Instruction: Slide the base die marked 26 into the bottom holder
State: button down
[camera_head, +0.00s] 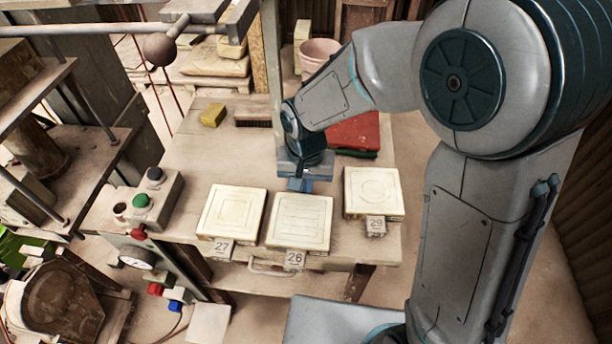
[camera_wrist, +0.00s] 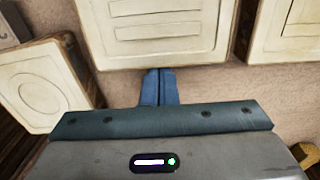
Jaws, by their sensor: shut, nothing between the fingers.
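The base die marked 26 (camera_head: 300,221) is a square cream block with bar-shaped grooves, lying flat on the table between two other dies. Its tag 26 (camera_head: 294,259) hangs at its front edge. The same die shows at the top of the wrist view (camera_wrist: 155,30). My gripper (camera_head: 300,185) is shut and empty, with its blue fingertips (camera_wrist: 160,88) just behind the die's far edge. I cannot tell whether they touch it. I cannot make out the bottom holder for certain; the press stands at the left, partly out of view.
Die 27 (camera_head: 232,211) lies left of die 26, and die 29 (camera_head: 372,192) lies to the right. A control box (camera_head: 150,198) with buttons stands at the table's left edge. A yellow sponge (camera_head: 213,115), a brush (camera_head: 252,112) and a red item (camera_head: 355,132) lie at the back.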

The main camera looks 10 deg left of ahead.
jog(key=shift+w, duration=0.35)
notch_tip(320, 180, up, 6)
jog(key=shift+w+f, duration=0.15)
jog(key=shift+f, duration=0.1)
jog(key=b, duration=0.3)
send_over(293, 267)
jog(key=s, duration=0.2)
jog(key=shift+s+d+f, duration=0.15)
jog(key=shift+d+f, duration=0.1)
jog(key=shift+d, duration=0.1)
jog(key=w+d+r+t+p, duration=0.1)
jog(key=w+d+r, duration=0.1)
jog(key=w+d, duration=0.2)
jog(key=w+d+r+t, duration=0.1)
jog(key=w+d, duration=0.3)
jog(key=d, duration=0.6)
jog(key=w+d+r+p, duration=0.1)
jog(key=w+d+r, duration=0.3)
jog(key=d, duration=0.3)
jog(key=shift+d+m+t+p, duration=0.25)
jog(key=shift+m+t+p, duration=0.05)
jog(key=shift+m+t, duration=0.1)
